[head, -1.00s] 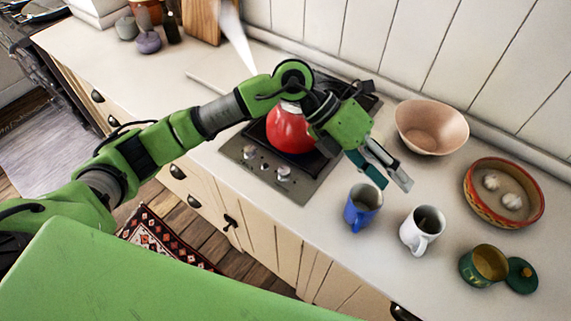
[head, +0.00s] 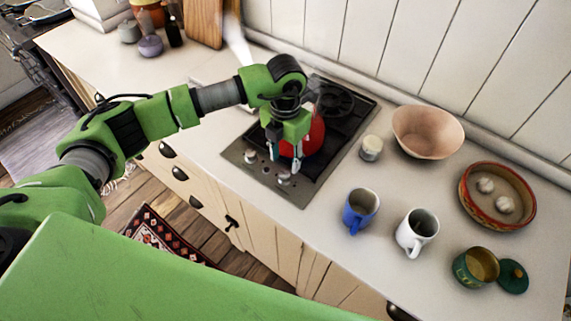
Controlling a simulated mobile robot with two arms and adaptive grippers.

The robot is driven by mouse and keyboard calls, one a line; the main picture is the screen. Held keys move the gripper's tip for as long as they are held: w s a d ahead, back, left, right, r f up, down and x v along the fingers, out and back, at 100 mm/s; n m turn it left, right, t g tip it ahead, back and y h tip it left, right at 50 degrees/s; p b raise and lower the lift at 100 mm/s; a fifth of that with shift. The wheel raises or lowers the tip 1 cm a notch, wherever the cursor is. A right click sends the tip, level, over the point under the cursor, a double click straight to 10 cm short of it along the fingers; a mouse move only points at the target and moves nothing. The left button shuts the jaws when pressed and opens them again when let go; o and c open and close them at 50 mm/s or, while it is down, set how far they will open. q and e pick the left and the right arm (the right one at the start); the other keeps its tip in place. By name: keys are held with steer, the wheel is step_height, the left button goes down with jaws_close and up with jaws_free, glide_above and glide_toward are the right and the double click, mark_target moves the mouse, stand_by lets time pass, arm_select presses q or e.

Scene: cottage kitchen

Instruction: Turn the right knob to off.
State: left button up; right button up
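The stove (head: 330,164) is a dark cooktop with a grey front strip set in the counter. The right knob (head: 284,179) is a small silver knob on that strip; its setting is too small to tell. Another knob (head: 250,156) sits to its left. My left gripper (head: 284,157) points down over the stove, its fingers spread apart with nothing between them. Its fingertips appear just behind and above the right knob; I cannot tell whether they touch anything. A red kettle (head: 315,137) on the stove is partly hidden by this gripper. My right gripper does not show.
A white jar (head: 371,148) and a pink bowl (head: 429,130) stand right of the stove. A blue mug (head: 360,211), a white mug (head: 416,232), a green pot (head: 475,267) and a red-rimmed dish (head: 496,196) stand farther right. Counter left of the stove is mostly clear.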

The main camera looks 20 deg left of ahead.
mark_target(286, 173)
arm_select(q)
step_height(286, 173, down, 6)
steer(key=shift+r+p, duration=0.15)
steer(key=shift+p, duration=0.55)
jaws_close()
